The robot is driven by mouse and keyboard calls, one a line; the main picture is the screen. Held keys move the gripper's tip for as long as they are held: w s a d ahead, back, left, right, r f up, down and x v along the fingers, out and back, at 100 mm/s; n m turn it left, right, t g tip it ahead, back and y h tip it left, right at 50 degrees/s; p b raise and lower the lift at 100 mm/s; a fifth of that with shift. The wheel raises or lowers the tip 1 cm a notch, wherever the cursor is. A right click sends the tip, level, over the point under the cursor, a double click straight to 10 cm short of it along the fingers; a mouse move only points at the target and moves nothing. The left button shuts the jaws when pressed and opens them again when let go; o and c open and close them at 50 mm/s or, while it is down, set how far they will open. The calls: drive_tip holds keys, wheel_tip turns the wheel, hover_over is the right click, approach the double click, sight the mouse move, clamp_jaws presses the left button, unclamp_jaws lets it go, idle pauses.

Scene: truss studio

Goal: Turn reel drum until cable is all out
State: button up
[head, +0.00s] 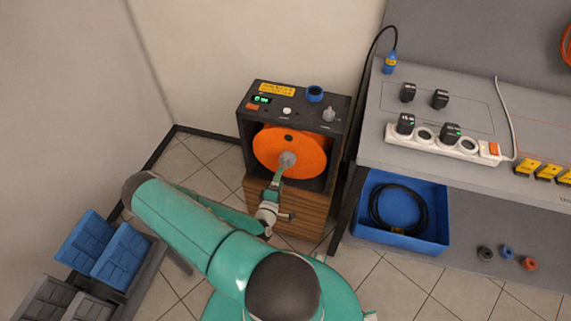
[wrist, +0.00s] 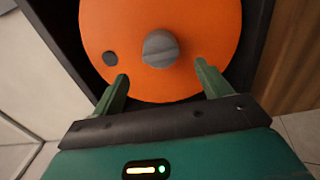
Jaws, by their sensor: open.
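The orange reel drum (head: 306,150) sits upright in a dark box on a wooden cabinet, with a grey knob (head: 287,159) at its centre. In the wrist view the drum (wrist: 205,35) fills the upper middle, with the grey knob (wrist: 160,48) and a dark round hole (wrist: 110,58) to its left. No cable shows on the visible face of the drum. My gripper (wrist: 161,80) is open and empty, its two green fingers spread just below the knob in the picture. In the head view my gripper (head: 279,180) is in front of the drum.
The box top holds a green display (head: 261,99), a white button, a grey knob and a blue ring (head: 315,93). To the right, a grey bench (head: 375,143) carries a white power strip (head: 430,142). A blue tray (head: 359,225) with coiled black cable (head: 424,212) sits below. Blue bins (head: 121,255) stand at left.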

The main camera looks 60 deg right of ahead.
sight(285, 166)
drive_tip(key=d, duration=0.2)
drive_tip(key=w+d, duration=0.1)
drive_tip(key=d, duration=0.5)
drive_tip(key=shift+w, duration=0.15)
drive_tip(key=c, duration=1.4)
drive_tip(key=shift+d, duration=0.1)
